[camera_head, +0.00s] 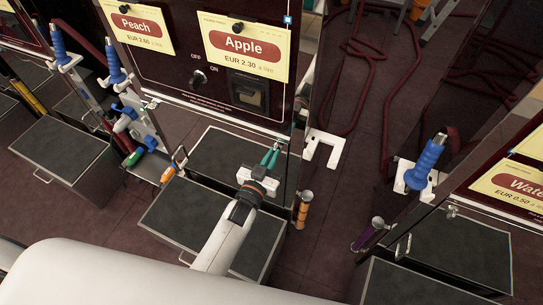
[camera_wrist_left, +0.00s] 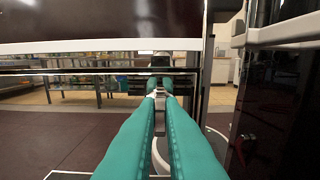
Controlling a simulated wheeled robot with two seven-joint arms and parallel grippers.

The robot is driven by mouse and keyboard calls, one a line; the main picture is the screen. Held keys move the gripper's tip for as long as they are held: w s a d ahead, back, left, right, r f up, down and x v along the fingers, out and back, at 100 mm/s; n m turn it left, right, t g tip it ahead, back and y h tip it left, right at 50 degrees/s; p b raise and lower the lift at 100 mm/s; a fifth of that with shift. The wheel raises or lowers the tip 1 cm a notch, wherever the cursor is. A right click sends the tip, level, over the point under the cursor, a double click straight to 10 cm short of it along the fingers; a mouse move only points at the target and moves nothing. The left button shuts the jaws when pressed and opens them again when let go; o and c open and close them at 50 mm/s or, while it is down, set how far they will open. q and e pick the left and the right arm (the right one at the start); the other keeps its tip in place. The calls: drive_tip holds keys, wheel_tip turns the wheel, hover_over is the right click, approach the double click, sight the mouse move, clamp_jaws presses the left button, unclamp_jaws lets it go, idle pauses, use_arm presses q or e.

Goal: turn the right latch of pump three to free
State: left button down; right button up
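My left gripper (camera_head: 270,157) is at the lower right edge of the dark pump with the Peach and Apple signs (camera_head: 205,75). Its teal fingers lie close together and point at the pump's bottom edge. In the left wrist view the fingers (camera_wrist_left: 160,98) reach forward under the pump's pale edge. A small grey metal piece, which looks like the right latch (camera_wrist_left: 160,110), shows between them. The fingers hide much of it, so its turn angle cannot be read. My right gripper is not in view.
A dark-topped crate (camera_head: 180,222) stands under my left arm. An orange cylinder (camera_head: 302,211) hangs at the pump's right corner, near a white bracket (camera_head: 325,147). A blue nozzle (camera_head: 425,163) stands at the right, beside the Water pump. Red hoses (camera_head: 370,70) lie on the floor behind.

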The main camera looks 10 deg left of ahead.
use_arm(q)
drive_tip(key=shift+n, duration=0.3)
drive_tip(key=n, duration=1.7)
drive_tip(key=shift+a+f, duration=0.25)
drive_tip(key=shift+f, duration=0.05)
drive_tip(key=shift+n, duration=0.3)
idle(0.3)
drive_tip(key=c, duration=1.5)
unclamp_jaws()
drive_tip(key=shift+c, duration=0.2)
drive_tip(key=s+a, duration=0.2)
drive_tip(key=s, duration=0.9)
drive_tip(key=shift+s+a+b, duration=0.15)
drive_tip(key=shift+s+b, duration=0.25)
